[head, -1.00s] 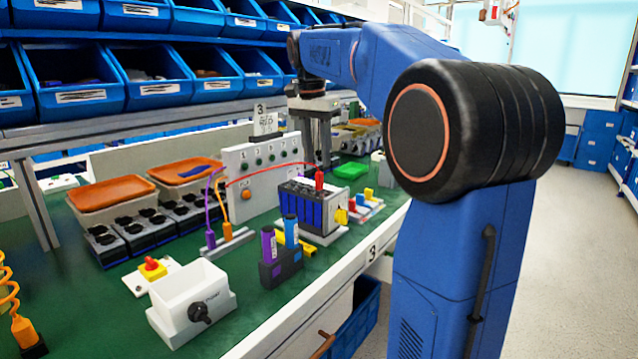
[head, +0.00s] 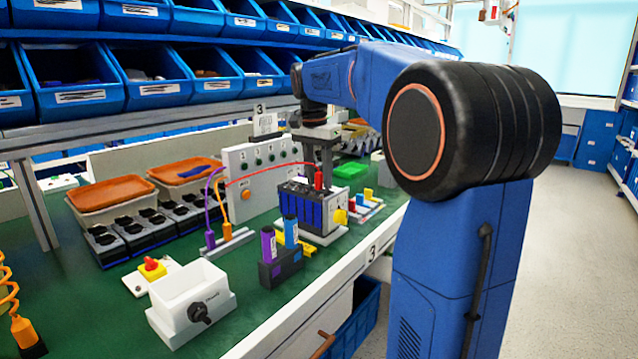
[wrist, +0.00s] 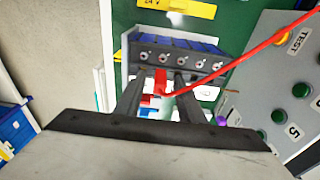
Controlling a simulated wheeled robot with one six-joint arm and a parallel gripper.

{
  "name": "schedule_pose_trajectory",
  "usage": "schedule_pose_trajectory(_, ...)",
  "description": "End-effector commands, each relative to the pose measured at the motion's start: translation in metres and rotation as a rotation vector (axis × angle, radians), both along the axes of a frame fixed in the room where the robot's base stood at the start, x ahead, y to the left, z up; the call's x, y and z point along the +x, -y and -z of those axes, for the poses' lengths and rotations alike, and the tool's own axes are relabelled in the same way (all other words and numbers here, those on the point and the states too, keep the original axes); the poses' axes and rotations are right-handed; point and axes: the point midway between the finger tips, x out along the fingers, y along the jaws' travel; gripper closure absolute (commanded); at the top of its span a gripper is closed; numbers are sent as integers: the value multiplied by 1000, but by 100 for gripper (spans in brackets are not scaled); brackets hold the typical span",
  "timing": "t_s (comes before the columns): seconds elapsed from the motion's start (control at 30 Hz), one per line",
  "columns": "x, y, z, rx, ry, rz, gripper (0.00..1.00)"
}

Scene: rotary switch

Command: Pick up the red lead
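The red lead's plug (head: 319,180) stands upright at the top of the blue-and-black socket block (head: 312,205) on the bench. Its red cable (head: 262,169) arcs left to the grey test panel (head: 262,180). In the wrist view the red plug (wrist: 161,80) lies between my two dark fingers, with a visible gap on each side, and the cable (wrist: 235,62) runs off to the upper right. My gripper (wrist: 158,82) is open and holds nothing. In the head view my gripper (head: 326,168) is just above and behind the plug, its fingertips partly hidden.
A purple and an orange lead (head: 225,215) stand left of the socket block. A dark holder with a purple and a blue cylinder (head: 281,262) is in front. Small coloured parts (head: 368,200) lie to the right.

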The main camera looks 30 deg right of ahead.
Motion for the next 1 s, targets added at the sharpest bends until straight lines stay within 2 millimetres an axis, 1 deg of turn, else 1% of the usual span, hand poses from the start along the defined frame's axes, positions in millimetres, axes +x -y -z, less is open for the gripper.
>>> schedule_pose_trajectory(0.03,0,0,0,0,0,0,76)
schedule_pose_trajectory(0.13,0,0,0,0,0,0,100)
schedule_pose_trajectory(0.43,0,0,-1,0,0,0,100)
schedule_pose_trajectory(0.57,0,0,-7,0,0,0,100)
schedule_pose_trajectory(0.67,1,0,-21,0,2,0,100)
schedule_pose_trajectory(0.9,1,0,-65,0,2,0,100)
schedule_pose_trajectory(1.0,1,0,-80,0,2,-1,100)
